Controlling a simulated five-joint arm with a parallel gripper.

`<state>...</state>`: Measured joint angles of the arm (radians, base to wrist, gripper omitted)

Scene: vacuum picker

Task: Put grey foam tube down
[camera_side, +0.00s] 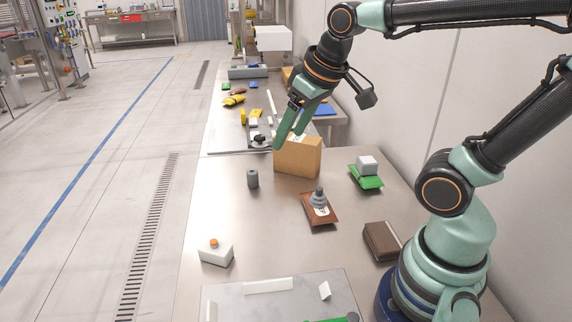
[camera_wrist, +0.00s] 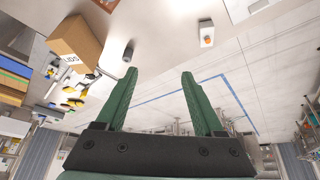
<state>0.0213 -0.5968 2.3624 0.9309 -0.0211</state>
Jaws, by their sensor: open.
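The grey foam tube (camera_side: 252,178) stands upright on the steel table, left of the cardboard box (camera_side: 298,160). It also shows in the wrist view (camera_wrist: 128,54), above and apart from the left fingertip. My gripper (camera_side: 284,140) is raised at the upper edge of the box, to the right of the tube and higher than it in the side view. In the wrist view my gripper (camera_wrist: 159,73) has its two green fingers wide apart with nothing between them. Whether a finger touches the box is not clear.
A white box with an orange button (camera_side: 215,253) stands at the front left. A brown tray (camera_side: 331,217) bears a grey suction-cup part (camera_side: 319,197). A grey block (camera_side: 367,162) sits on a green piece. A brown case (camera_side: 381,241) lies near my base. Table around the tube is clear.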

